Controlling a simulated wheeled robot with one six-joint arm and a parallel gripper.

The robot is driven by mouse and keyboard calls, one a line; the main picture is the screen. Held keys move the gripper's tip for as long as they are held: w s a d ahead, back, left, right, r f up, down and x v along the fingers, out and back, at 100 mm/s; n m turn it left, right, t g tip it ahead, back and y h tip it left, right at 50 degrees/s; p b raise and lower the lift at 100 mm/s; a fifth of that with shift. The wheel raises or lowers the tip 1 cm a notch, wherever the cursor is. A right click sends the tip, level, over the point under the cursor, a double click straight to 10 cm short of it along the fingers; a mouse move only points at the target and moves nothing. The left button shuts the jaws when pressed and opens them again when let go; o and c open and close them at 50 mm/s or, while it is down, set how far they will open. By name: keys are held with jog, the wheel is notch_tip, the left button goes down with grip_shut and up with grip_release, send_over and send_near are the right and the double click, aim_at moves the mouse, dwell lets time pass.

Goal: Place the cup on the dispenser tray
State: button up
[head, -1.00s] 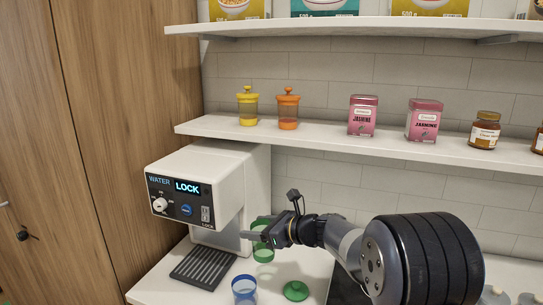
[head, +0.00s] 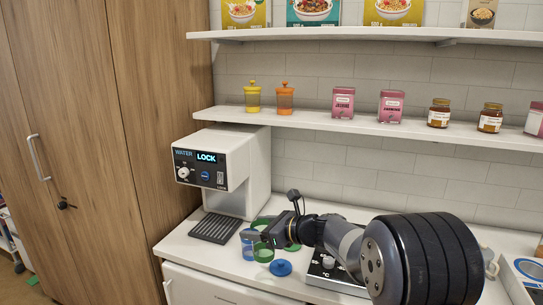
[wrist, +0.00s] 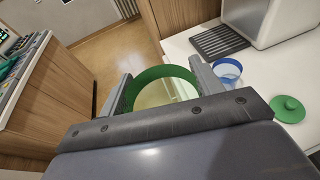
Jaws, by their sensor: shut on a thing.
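My gripper (head: 257,238) is shut on a green cup (head: 263,254), whose see-through body and green rim show between the fingers in the wrist view (wrist: 165,86). In the head view the fingers hide part of the cup. The dispenser tray (head: 215,228) is a dark ribbed grille under the water dispenser (head: 222,170), left of my gripper. It also shows at the top of the wrist view (wrist: 219,41), with nothing on it. The held cup is apart from the tray, toward the counter's front.
A blue cup (head: 247,244) stands close to the held cup, partly hidden. A blue lid (head: 281,268) and a green lid (wrist: 288,108) lie on the counter (head: 182,246). A scale-like device (head: 328,272) is to the right. A shelf (head: 330,122) with jars runs above.

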jog(key=s+d+f+m+t+h+b, duration=0.2)
jog(key=s+d+f+m+t+h, duration=0.1)
jog(key=d+f, duration=0.5)
jog(key=s+d+f+m+t+h+b, duration=0.2)
jog(key=s+d+f+m+h, duration=0.3)
jog(key=d+f, duration=0.4)
jog(key=shift+d+t, duration=0.7)
jog(key=shift+d, duration=0.25)
jog(key=shift+s, duration=0.1)
